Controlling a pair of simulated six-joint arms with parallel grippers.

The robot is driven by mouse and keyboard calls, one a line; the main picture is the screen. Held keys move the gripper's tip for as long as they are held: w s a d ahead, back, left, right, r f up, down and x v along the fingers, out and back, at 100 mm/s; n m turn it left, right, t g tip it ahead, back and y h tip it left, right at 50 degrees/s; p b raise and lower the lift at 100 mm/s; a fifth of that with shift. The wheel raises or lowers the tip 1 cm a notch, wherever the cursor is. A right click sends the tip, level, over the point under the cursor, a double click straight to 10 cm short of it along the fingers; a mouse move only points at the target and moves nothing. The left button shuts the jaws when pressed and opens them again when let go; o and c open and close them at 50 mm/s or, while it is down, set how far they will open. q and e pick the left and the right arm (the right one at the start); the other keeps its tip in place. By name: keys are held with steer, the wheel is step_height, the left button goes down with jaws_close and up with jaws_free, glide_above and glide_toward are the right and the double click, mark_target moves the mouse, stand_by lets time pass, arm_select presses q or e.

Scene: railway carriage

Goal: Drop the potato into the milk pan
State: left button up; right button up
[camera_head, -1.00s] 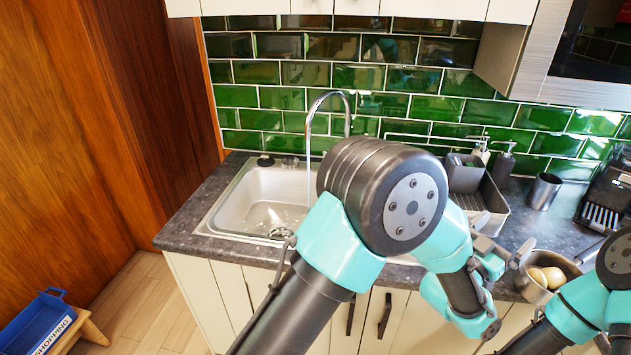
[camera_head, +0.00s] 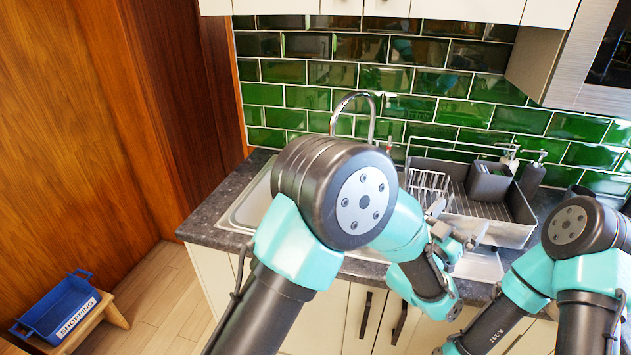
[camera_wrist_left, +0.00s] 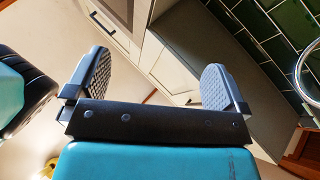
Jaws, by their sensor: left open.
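My left gripper (camera_head: 458,222) is above the counter's front edge, in front of the dish rack. In the left wrist view its two fingers (camera_wrist_left: 160,80) are wide apart with nothing between them. My right arm shows at the right of the head view, but its gripper is not in sight. I see no milk pan in either view now; my right arm covers the counter's right front. No potato can be made out for sure. A small blurred yellow thing (camera_wrist_left: 50,166) shows at the bottom left of the left wrist view; I cannot tell what it is.
A sink (camera_head: 250,208) with a curved tap (camera_head: 354,96) is partly behind my left arm. A grey dish rack (camera_head: 500,228) stands to its right. Green tiles (camera_head: 380,78) back the counter. A blue crate (camera_head: 60,305) marked SHOPPING sits on a wooden stool at the lower left.

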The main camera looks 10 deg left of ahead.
arm_select(q)
steer(key=shift+w+a, duration=0.1)
steer(key=shift+a, duration=0.2)
stand_by(0.4)
